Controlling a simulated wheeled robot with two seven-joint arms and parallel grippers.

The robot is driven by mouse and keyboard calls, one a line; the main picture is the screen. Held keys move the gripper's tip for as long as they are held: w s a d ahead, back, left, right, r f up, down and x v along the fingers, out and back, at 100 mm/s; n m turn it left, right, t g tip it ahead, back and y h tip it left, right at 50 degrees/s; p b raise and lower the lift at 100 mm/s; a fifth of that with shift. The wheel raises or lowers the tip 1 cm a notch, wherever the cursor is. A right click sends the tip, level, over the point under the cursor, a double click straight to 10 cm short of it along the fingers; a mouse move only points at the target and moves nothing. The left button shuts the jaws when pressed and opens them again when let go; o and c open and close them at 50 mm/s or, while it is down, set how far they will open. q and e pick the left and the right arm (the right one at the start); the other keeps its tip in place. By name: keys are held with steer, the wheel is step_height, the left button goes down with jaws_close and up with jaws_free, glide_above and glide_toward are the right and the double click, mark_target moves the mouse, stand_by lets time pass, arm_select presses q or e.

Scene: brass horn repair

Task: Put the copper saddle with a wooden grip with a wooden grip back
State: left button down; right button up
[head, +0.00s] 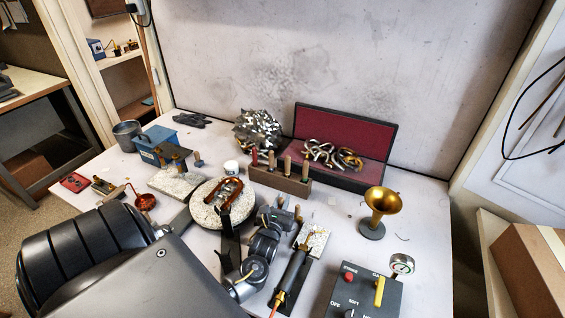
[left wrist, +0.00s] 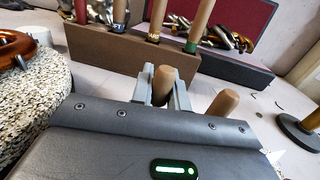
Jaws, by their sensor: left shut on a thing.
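My left gripper (head: 283,212) is in the middle of the bench, just in front of the brown tool rack (head: 279,184). In the left wrist view the gripper (left wrist: 164,88) is shut on an upright wooden grip (left wrist: 163,77), which I take as that of the copper saddle. The copper part is hidden behind the gripper body. A second wooden grip (left wrist: 223,102) stands just right of the fingers; what it belongs to is hidden. The rack also shows in the left wrist view (left wrist: 130,51), beyond the fingers, with several wooden-handled tools in it. My right gripper is not in view.
A round speckled stone (head: 207,219) with a copper-coloured ring piece is left of the gripper. A torch-like tool (head: 292,270) and pale block (head: 317,238) are right.

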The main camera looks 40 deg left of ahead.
arm_select(q)
steer(key=shift+f, duration=0.1)
steer(key=shift+f, duration=0.1)
steer(key=c, duration=1.4)
jaws_free()
steer(key=shift+o, duration=0.2)
steer(key=v, duration=1.2)
